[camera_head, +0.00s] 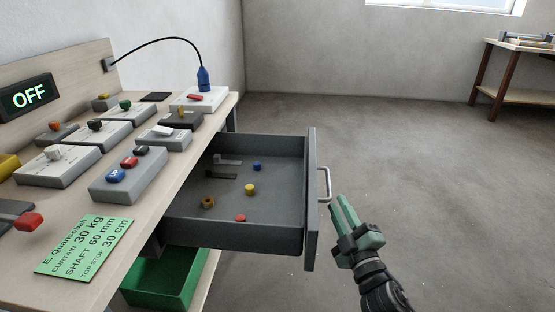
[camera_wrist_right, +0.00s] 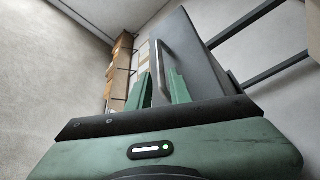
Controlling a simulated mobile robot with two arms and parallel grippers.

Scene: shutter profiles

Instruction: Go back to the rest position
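My right gripper (camera_head: 344,205) is just outside the open drawer (camera_head: 250,237), to the right of its metal handle (camera_head: 325,184). In the right wrist view its green fingers (camera_wrist_right: 160,90) stand apart with a gap between them. The drawer handle (camera_wrist_right: 161,65) shows in line with that gap; I cannot tell how far ahead of the fingertips it is. Nothing is seen held. My left gripper is not in the head view.
The workbench (camera_head: 185,178) on the left carries several switch boxes, an OFF display (camera_head: 28,97) and a green label card (camera_head: 85,247). The drawer holds small coloured knobs and brackets. A green bin (camera_head: 165,280) is below. Floor on the right is clear up to a far table (camera_head: 515,95).

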